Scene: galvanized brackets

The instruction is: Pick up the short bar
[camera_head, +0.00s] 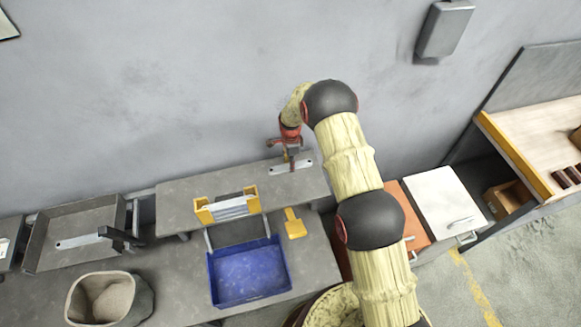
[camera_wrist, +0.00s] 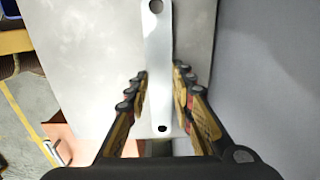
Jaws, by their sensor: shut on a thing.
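The short bar (camera_head: 304,163) is a flat, pale metal strip with a hole near each end. It is at the right part of the raised grey shelf in the head view. My gripper (camera_head: 291,157) is over its middle, pointing down. In the wrist view the bar (camera_wrist: 158,45) runs lengthwise between the fingertips of my gripper (camera_wrist: 161,75), which are shut on its sides. I cannot tell whether the bar still touches the shelf.
A yellow holder (camera_head: 204,212) with metal strips stands on the shelf (camera_head: 175,192). A blue bin (camera_head: 250,273), a yellow piece (camera_head: 294,224) and a round fabric container (camera_head: 140,303) are lower. A grey tray (camera_head: 90,215) at left holds another bar (camera_head: 78,241). The wall is close behind.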

